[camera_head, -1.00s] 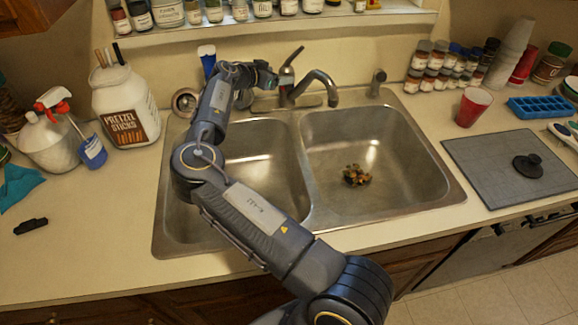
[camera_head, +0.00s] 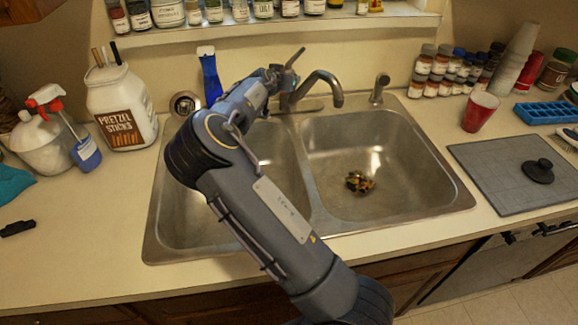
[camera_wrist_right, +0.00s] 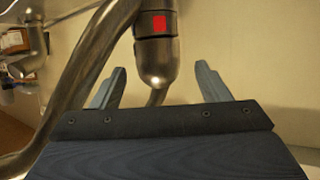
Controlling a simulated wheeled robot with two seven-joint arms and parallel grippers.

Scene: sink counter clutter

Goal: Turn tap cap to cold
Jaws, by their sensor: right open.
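The tap (camera_head: 322,80) stands behind the double sink, its curved spout over the right basin and its lever (camera_head: 295,57) tilted up to the right. In the right wrist view, the metal tap cap (camera_wrist_right: 157,70) has a red square mark on it and a rounded lower end. My right gripper (camera_head: 277,74) is at the left side of the tap in the head view, partly hidden by its wrist. In the right wrist view, its two fingers (camera_wrist_right: 158,88) are spread with the cap between them, a gap showing on each side. My left gripper is not in view.
My right arm crosses the left basin. The right basin (camera_head: 400,150) holds a small pile of scraps (camera_head: 358,181). A blue bottle (camera_head: 209,77) stands left of the tap and a sprayer (camera_head: 377,87) right of it. Jars line the shelf above.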

